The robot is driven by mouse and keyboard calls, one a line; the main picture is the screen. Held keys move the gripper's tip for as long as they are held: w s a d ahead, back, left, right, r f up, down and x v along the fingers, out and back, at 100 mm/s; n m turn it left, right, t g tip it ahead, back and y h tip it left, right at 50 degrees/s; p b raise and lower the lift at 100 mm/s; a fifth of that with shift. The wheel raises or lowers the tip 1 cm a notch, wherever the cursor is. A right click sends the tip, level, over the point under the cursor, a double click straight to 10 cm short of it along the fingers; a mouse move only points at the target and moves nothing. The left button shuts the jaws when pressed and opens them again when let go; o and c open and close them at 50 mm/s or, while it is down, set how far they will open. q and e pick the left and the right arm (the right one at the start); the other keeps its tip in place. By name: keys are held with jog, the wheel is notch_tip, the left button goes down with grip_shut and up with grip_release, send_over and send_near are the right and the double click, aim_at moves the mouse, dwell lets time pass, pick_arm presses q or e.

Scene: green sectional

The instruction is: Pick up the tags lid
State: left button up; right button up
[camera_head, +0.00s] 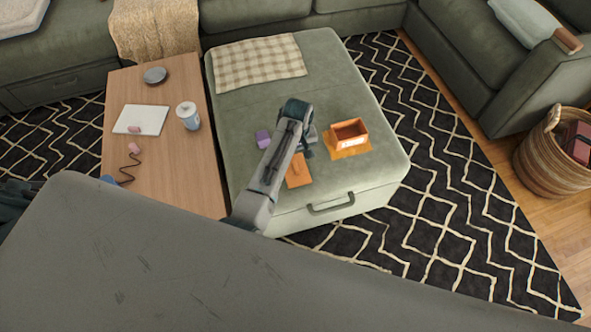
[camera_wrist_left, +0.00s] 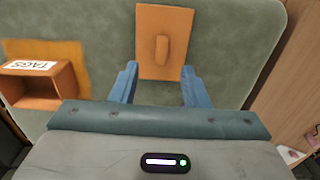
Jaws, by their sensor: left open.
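The tags lid is a flat orange rectangle (camera_wrist_left: 150,22) with a raised handle in its middle. It lies on the green ottoman, and it also shows in the head view (camera_head: 299,171), partly behind my arm. The orange tags box (camera_head: 349,133) stands open to its right on an orange mat; its TAGS label shows in the wrist view (camera_wrist_left: 32,67). My left gripper (camera_wrist_left: 160,82) is open and empty, its blue fingers pointing at the lid, one at each side of its near end. Whether they touch it I cannot tell. My right gripper is not in view.
A purple block (camera_head: 263,139) lies on the ottoman (camera_head: 240,110) left of my arm. A checked cloth (camera_head: 260,62) covers its back. The wooden table (camera_head: 185,170) on the left holds a cup (camera_head: 188,116) and a white pad (camera_head: 128,113).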

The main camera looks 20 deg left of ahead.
aim_at(296, 168)
pick_arm(q)
jog(key=shift+f, duration=1.45)
notch_tip(296, 168, down, 4)
jog(key=shift+a+f, duration=0.15)
jog(key=shift+f, duration=0.35)
grip_shut()
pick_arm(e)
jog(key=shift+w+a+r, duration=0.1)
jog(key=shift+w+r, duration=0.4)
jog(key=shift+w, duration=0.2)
